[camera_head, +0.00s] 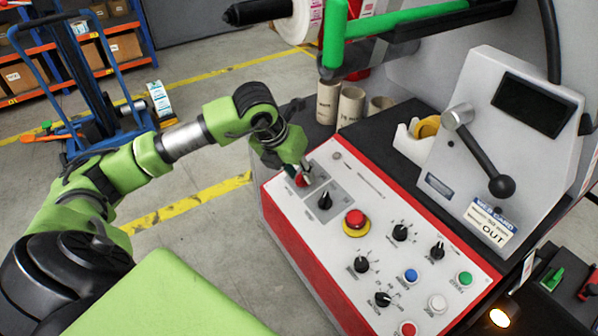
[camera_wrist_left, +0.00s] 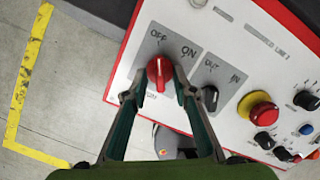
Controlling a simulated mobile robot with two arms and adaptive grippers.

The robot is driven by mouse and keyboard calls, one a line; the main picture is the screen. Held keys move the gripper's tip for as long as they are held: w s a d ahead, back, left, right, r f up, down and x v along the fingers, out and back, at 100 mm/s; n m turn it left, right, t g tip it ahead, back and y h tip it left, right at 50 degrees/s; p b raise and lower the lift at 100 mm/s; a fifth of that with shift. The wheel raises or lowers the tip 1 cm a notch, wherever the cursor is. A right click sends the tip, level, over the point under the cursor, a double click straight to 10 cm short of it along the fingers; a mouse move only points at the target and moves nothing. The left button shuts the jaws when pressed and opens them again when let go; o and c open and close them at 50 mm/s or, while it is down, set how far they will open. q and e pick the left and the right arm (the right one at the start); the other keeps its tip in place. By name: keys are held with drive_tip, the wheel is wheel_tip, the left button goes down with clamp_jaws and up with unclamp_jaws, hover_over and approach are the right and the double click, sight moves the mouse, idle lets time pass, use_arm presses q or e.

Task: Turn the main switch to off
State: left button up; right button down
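The red main switch (camera_wrist_left: 159,73) is a knob on a grey plate with OFF and ON labels. In the left wrist view its long handle points roughly toward the OFF label. In the head view the main switch (camera_head: 301,181) shows partly, at the panel's upper left corner, under my left gripper (camera_head: 299,173). Any contact behind the fingertips is hidden. My right gripper is in neither view.
A black OUT/IN selector (camera_head: 325,201) sits right beside the main switch. The red emergency button (camera_head: 355,219) and several knobs and buttons lie farther along the panel. A lever (camera_head: 484,160) stands behind. Cardboard cores (camera_head: 351,105) stand beyond the panel. Open floor lies left.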

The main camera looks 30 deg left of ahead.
use_arm(q)
drive_tip(key=v, duration=1.1)
drive_tip(key=shift+r, duration=0.4)
drive_tip(key=shift+s, duration=0.1)
